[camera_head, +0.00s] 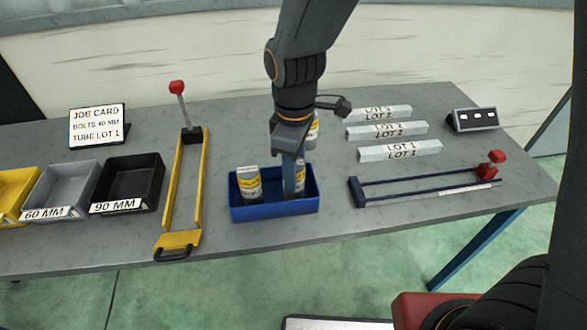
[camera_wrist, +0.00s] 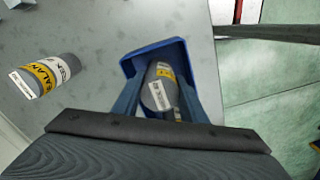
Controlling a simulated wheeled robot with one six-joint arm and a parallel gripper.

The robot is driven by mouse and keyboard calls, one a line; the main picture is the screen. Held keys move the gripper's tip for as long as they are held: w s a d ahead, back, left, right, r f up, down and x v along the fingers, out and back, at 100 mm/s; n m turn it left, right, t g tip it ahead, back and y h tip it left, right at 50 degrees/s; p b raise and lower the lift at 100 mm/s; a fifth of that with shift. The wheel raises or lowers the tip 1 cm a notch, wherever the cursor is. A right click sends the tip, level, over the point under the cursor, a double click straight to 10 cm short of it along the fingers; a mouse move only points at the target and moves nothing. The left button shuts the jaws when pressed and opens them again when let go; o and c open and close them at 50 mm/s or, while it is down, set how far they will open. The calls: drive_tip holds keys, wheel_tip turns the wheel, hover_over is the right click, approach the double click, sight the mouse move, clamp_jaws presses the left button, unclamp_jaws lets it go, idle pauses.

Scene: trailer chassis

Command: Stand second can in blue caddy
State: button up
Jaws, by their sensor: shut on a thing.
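The blue caddy (camera_head: 275,210) stands on the bench and also shows in the wrist view (camera_wrist: 133,66). A white-and-yellow can (camera_head: 248,184) stands upright in its left part. My gripper (camera_head: 294,178) is down over the caddy's right part, with its fingers closed around a second can (camera_head: 300,179). In the wrist view that can (camera_wrist: 158,92) sits between my fingers, inside the caddy's walls. Whether its base touches the caddy floor is hidden. A third can (camera_head: 312,131) stands on the bench behind my gripper and shows at left in the wrist view (camera_wrist: 44,76).
A yellow long-handled frame (camera_head: 169,205) lies left of the caddy, beyond it black (camera_head: 131,185) and grey (camera_head: 64,187) bins. Right are white lot bars (camera_head: 400,151) and a dark blue frame (camera_head: 420,190) with a red knob. The bench's front edge is close to the caddy.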

drive_tip(key=shift+f, duration=0.1)
drive_tip(key=o, duration=1.2)
wheel_tip(320, 180, up, 12)
drive_tip(key=shift+r+b, duration=0.15)
drive_tip(key=shift+b, duration=0.85)
drive_tip(key=s+d+f+m, duration=0.1)
drive_tip(key=d+f+m, duration=0.2)
drive_tip(key=d+m, duration=0.2)
drive_tip(key=s+d+f+m, duration=0.1)
drive_tip(key=d+f+m, duration=0.3)
drive_tip(key=d, duration=0.6)
drive_tip(key=s+d+f+m+t, duration=0.1)
drive_tip(key=d+f+m, duration=0.3)
drive_tip(key=d+m, duration=0.2)
drive_tip(key=shift+d, duration=0.95)
